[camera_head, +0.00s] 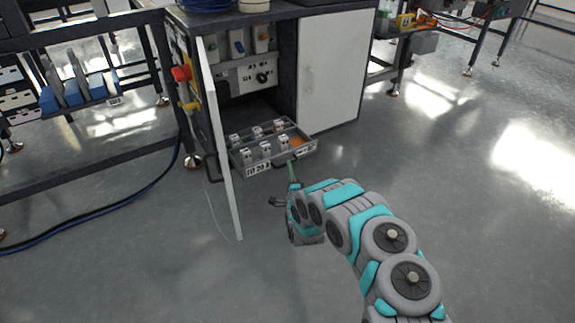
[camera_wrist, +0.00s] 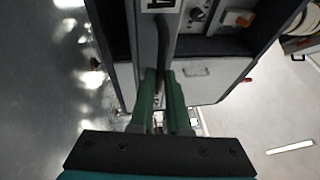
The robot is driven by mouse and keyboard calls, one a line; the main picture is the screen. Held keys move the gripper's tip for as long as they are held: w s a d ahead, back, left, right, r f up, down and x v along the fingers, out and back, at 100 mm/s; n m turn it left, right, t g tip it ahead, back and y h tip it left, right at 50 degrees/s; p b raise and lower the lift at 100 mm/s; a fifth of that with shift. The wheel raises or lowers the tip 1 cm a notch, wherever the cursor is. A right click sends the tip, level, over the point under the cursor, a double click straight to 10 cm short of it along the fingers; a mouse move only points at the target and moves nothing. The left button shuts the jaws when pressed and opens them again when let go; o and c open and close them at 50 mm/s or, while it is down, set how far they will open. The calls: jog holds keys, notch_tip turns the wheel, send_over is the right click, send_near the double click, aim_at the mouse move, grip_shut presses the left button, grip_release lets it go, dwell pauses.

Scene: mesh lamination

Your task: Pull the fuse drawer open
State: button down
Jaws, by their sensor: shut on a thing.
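The fuse drawer (camera_head: 277,163) is a grey, open-topped tray standing out from the lower part of the dark cabinet in the head view. It holds several pale fuse blocks and some orange parts, and a white label sits on its front. My gripper (camera_head: 291,168) is at the drawer's front face. The drawer's grey front (camera_wrist: 147,55) shows just beyond the fingers.
A thin white door (camera_head: 222,150) stands open just left of the drawer. A closed white panel (camera_head: 331,75) is to the right. Fuse holders sit on the shelf above. A dark cable (camera_head: 110,207) lies at left. The floor (camera_head: 440,160) at right is clear.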

jog(key=shift+f, duration=0.1)
jog(key=c, duration=0.9)
grip_release()
jog(key=shift+s, duration=0.1)
jog(key=shift+v, duration=3.8)
jog(key=shift+d, duration=0.1)
